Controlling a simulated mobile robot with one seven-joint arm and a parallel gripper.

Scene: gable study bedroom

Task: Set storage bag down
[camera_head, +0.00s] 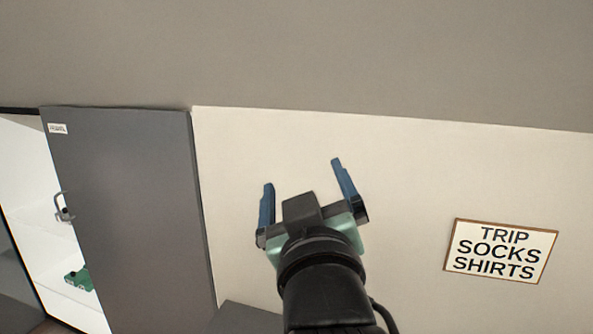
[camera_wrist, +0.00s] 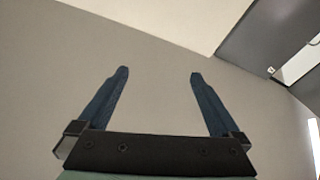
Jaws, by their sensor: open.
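My gripper (camera_head: 303,178) is raised in front of the pale wall, with its two blue fingers spread apart. Nothing is between the fingers. The wrist view also shows the gripper (camera_wrist: 158,75) open and empty, with plain grey-beige surface beyond it. I see no storage bag that I can make out in either view.
A grey door panel (camera_head: 132,205) with a small label and a handle stands at the left, beside a white opening (camera_head: 25,170). A green object (camera_head: 79,278) lies low inside it. A sign (camera_head: 501,251) reading TRIP SOCKS SHIRTS hangs at the right. A sloped ceiling (camera_head: 350,55) is above.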

